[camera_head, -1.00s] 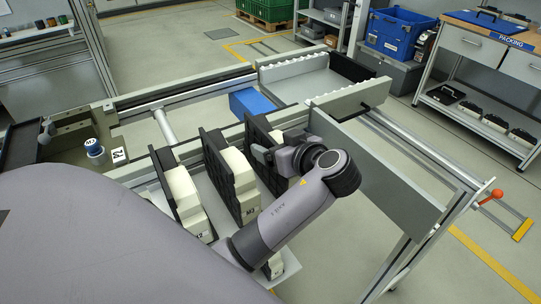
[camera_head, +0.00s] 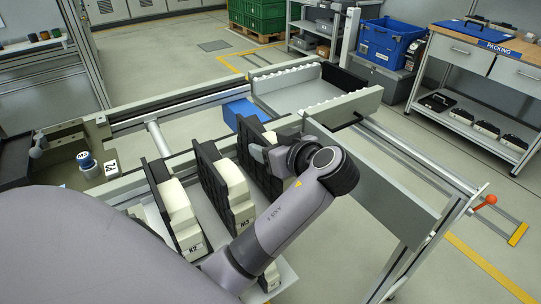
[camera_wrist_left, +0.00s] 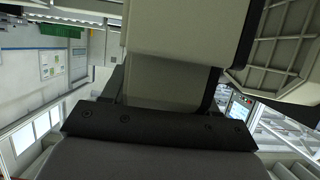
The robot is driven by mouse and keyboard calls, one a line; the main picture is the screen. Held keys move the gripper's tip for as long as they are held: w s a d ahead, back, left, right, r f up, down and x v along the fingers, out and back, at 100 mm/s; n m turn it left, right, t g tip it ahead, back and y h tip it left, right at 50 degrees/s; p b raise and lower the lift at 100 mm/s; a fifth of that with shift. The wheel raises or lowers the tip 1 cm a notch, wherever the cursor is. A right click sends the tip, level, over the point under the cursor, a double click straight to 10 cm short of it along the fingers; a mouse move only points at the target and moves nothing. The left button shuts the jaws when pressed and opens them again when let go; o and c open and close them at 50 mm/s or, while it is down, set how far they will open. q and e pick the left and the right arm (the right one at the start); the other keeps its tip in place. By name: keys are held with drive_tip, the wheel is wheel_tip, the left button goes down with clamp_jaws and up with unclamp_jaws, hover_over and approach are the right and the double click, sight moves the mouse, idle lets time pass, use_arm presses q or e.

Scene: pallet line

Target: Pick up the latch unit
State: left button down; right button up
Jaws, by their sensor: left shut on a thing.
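Several cream-and-black units stand in a row in the frame. The latch unit, which I take to be the rightmost one (camera_head: 248,136), has a black plate and a cream body partly hidden by my left arm. My left gripper (camera_head: 263,148) is at its upper part and shut on it. In the left wrist view a cream body (camera_wrist_left: 172,78) fills the middle, close against the gripper. Whether the unit is clear of its support is hidden. My right gripper is not in view.
The units marked M3 (camera_head: 232,187) and K2 (camera_head: 178,212) stand to the left. A blue block (camera_head: 246,112) lies behind the row. A grey tray (camera_head: 290,92) with a toothed edge is at the back right, beside a grey panel (camera_head: 375,190).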

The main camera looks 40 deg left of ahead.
use_arm(q)
wheel_tip(320, 180, up, 18)
drive_tip(key=shift+f, duration=0.25)
